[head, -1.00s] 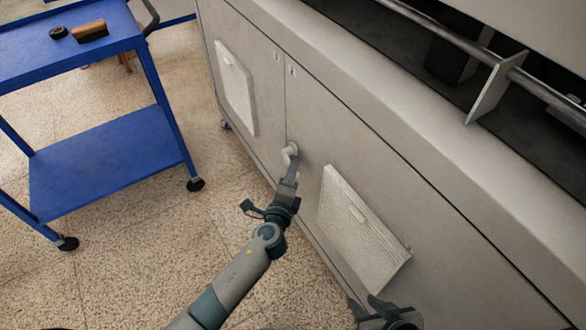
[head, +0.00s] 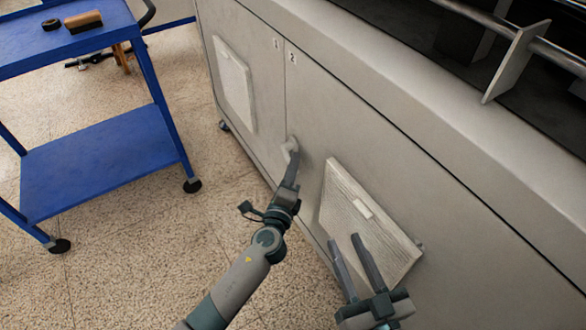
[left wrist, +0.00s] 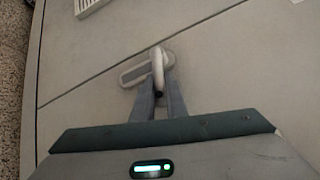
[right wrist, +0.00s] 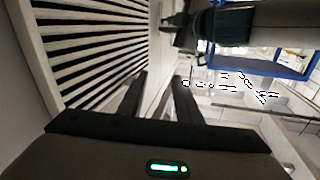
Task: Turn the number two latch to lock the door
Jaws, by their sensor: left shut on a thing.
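The latch (head: 290,148) is a pale handle on an oval plate, low on the cabinet front beside the seam between the two doors. The door marked 2 (head: 300,100) lies to the right of that seam and looks flush with its neighbour. My left gripper (head: 292,162) is shut on the latch handle. In the left wrist view the handle (left wrist: 158,62) sits between the fingertips, and its plate shows around it. My right gripper (head: 352,240) is open and empty, in front of the vent panel on door 2; it also shows in the right wrist view (right wrist: 160,78).
The louvred vent (head: 345,190) sticks out from door 2, close to my right gripper. Another vent (head: 234,80) is on door 1. A blue cart (head: 95,165) with a brush (head: 83,20) on top stands at the left. Speckled floor between is clear.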

